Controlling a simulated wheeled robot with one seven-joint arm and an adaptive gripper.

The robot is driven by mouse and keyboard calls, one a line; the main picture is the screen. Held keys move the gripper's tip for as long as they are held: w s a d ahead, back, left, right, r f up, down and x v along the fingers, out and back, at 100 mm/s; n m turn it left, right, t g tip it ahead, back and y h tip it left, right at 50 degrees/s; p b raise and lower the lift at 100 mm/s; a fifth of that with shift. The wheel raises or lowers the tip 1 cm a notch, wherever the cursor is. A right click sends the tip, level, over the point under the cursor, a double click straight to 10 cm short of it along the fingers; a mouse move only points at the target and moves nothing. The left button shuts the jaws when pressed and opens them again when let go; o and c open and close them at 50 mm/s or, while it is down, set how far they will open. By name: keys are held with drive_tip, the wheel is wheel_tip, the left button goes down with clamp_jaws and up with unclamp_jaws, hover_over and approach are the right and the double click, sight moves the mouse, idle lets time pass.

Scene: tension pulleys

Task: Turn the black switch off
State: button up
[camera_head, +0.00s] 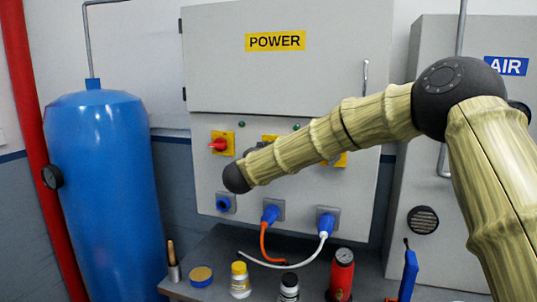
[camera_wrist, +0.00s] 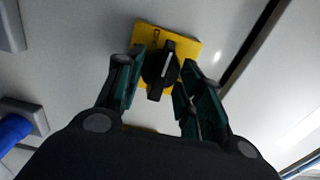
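The black switch (camera_wrist: 161,68) is a knob with a pale line on a yellow plate (camera_wrist: 190,48), seen in the wrist view. My gripper (camera_wrist: 160,78) is open, with one dark green finger on each side of the knob. A narrow gap seems to show on both sides; contact is hard to judge. In the head view my arm covers the black switch and my gripper. Parts of yellow plates show above the arm (camera_head: 269,138) and below it (camera_head: 341,160).
The grey power cabinet (camera_head: 225,65) also carries a red switch (camera_head: 218,145) and blue plugs (camera_head: 270,214) with cables below. A bench (camera_head: 215,250) with bottles and a red canister (camera_head: 341,275) stands under it. A blue tank (camera_head: 105,190) stands left.

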drive_tip(key=v, duration=1.1)
drive_tip(key=shift+s, duration=0.2)
drive_tip(key=shift+a, duration=0.1)
